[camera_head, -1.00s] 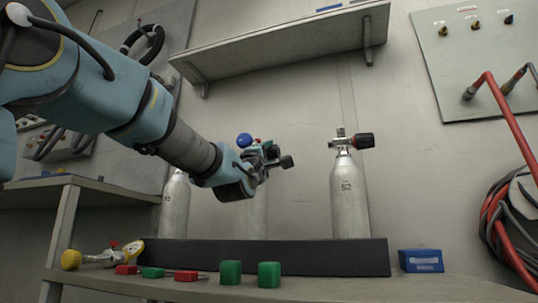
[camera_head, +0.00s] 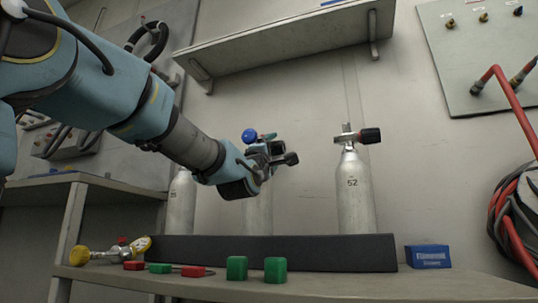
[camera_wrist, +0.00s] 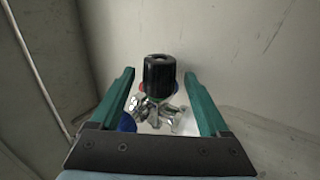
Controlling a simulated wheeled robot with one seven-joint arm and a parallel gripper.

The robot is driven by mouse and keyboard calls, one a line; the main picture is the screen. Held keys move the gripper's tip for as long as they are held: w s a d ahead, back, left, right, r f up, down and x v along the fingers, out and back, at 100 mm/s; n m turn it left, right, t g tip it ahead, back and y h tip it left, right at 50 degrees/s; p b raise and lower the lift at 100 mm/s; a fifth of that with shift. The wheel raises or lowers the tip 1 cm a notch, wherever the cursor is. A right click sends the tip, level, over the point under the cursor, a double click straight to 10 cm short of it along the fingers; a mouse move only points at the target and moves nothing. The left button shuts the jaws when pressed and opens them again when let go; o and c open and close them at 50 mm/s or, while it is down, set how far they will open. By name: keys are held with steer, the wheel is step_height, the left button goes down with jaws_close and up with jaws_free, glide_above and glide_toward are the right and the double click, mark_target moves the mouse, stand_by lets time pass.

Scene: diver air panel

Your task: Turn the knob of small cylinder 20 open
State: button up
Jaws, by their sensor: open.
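My gripper (camera_head: 272,146) is at the valve of the middle cylinder (camera_head: 258,214), which it partly covers; this cylinder's number is hidden. A blue knob (camera_head: 249,135) shows beside the gripper. In the wrist view my gripper (camera_wrist: 160,74) is open, with one teal finger on each side of a black ribbed knob (camera_wrist: 159,75). The knob is between the fingertips with a gap on both sides. Chrome valve parts (camera_wrist: 160,112) and part of the blue knob (camera_wrist: 127,122) show below it. The right cylinder (camera_head: 354,205) reads 52. The left cylinder (camera_head: 181,205) has an unreadable label.
A dark rack bar (camera_head: 320,253) runs in front of the cylinders. Green blocks (camera_head: 275,270), red pieces (camera_head: 192,272), a yellow-ended valve fitting (camera_head: 80,256) and a blue box (camera_head: 428,257) lie on the bench. A shelf (camera_head: 290,50) hangs above. Red hose (camera_head: 505,110) is at right.

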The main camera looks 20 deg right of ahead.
steer(key=p+v, duration=0.2)
steer(key=v, duration=0.8)
steer(key=shift+p, duration=0.35)
